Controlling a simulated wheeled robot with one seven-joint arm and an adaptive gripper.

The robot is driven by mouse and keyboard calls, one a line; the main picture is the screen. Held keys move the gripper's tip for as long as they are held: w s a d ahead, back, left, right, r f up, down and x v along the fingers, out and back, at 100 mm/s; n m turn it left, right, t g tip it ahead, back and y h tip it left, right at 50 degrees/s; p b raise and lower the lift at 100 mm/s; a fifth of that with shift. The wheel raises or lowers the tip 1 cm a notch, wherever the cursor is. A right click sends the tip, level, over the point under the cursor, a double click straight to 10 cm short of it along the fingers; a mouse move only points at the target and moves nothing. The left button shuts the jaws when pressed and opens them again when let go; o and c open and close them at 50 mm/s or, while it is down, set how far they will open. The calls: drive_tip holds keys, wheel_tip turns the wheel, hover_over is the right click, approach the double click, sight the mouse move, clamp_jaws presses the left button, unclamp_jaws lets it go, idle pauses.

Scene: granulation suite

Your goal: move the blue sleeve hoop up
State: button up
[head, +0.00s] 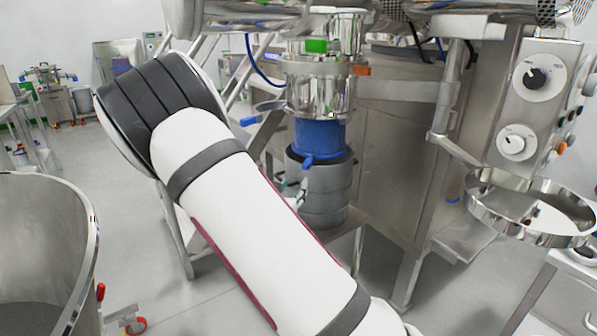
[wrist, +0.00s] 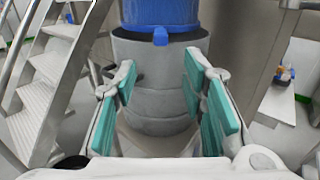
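The blue sleeve (head: 320,137) hangs below a steel outlet in the head view. Its lower end meets the top of a grey drum (head: 328,192). The sleeve hoop (head: 322,159) is a blue band at that lower end, with a small blue tab facing me. In the wrist view, the hoop's tab (wrist: 160,37) is centred at the top, beyond my fingers. My gripper (wrist: 160,78) is open, its teal pads apart with nothing between them. It points at the drum, lower than the tab. In the head view my arm hides most of the gripper.
Metal steps (wrist: 48,85) stand left of the drum in the wrist view. A steel cabinet (head: 395,150) is close behind it on the right. A control panel (head: 535,100) and a steel ring (head: 530,210) are further right. A large steel bowl (head: 45,230) is at left.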

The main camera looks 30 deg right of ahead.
sight(305, 169)
drive_tip(key=b+x, duration=0.1)
drive_tip(key=x, duration=1.2)
drive_tip(key=shift+w+d+b, duration=0.1)
drive_tip(key=shift+d+b, duration=0.1)
drive_tip(key=shift+b, duration=0.1)
clamp_jaws()
